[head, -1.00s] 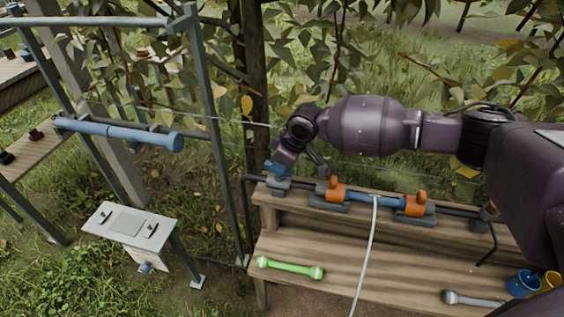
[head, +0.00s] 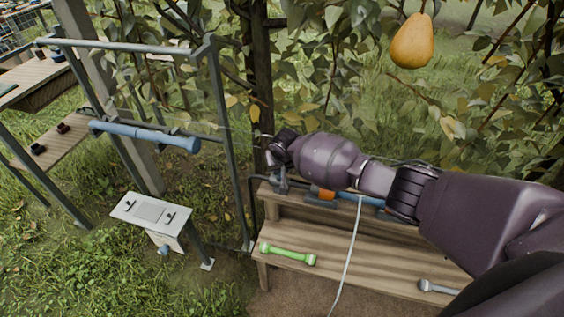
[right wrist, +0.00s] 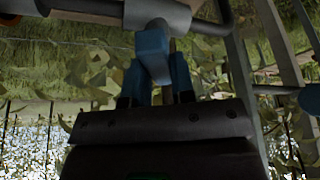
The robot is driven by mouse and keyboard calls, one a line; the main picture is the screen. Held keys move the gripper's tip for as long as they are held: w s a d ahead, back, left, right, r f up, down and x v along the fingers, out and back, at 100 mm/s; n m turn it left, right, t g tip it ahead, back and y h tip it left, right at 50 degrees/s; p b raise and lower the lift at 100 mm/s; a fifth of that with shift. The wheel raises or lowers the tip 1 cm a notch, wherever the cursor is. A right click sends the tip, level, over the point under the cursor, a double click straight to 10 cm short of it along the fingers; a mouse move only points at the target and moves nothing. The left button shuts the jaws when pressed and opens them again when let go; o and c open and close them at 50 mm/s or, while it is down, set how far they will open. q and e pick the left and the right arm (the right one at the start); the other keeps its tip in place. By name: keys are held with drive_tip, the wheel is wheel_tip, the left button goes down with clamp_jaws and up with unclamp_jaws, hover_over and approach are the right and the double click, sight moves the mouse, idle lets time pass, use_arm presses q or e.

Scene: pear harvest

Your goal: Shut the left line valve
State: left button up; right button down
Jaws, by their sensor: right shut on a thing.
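The left line valve (head: 283,187) sits at the left end of the pipe on the bench's upper shelf. In the head view my right arm and hand hide most of it. In the right wrist view its blue handle (right wrist: 153,55) stands on the grey pipe, between the two blue fingers of my right gripper (right wrist: 158,82). My right gripper (head: 278,170) is shut on this handle. The handle's exact angle to the pipe is hard to tell. My left gripper is not in view.
An orange clamp (head: 325,193) and a blue pipe section (head: 370,201) lie right of the valve, partly behind my arm. A pale hose (head: 349,250) crosses the bench. A green tool (head: 288,254) and a grey tool (head: 438,287) lie on the lower board (head: 375,263). A pear (head: 412,41) hangs above.

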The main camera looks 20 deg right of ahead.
drive_tip(key=m+h+p, duration=0.1)
drive_tip(key=m, duration=0.1)
drive_tip(key=shift+s+a+m, duration=0.1)
drive_tip(key=shift+a+m, duration=0.05)
drive_tip(key=shift+m, duration=0.25)
drive_tip(key=shift+f+m+g+h+p, duration=0.1)
drive_tip(key=shift+m+g+h+p, duration=0.25)
drive_tip(key=shift+m+p, duration=0.4)
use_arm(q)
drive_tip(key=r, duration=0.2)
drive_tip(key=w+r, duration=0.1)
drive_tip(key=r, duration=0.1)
use_arm(e)
drive_tip(key=shift+m, duration=0.65)
drive_tip(key=shift+h, duration=0.25)
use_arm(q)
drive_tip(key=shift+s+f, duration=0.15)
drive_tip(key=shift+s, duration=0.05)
use_arm(e)
drive_tip(key=c, duration=1)
unclamp_jaws()
drive_tip(key=shift+o, duration=0.2)
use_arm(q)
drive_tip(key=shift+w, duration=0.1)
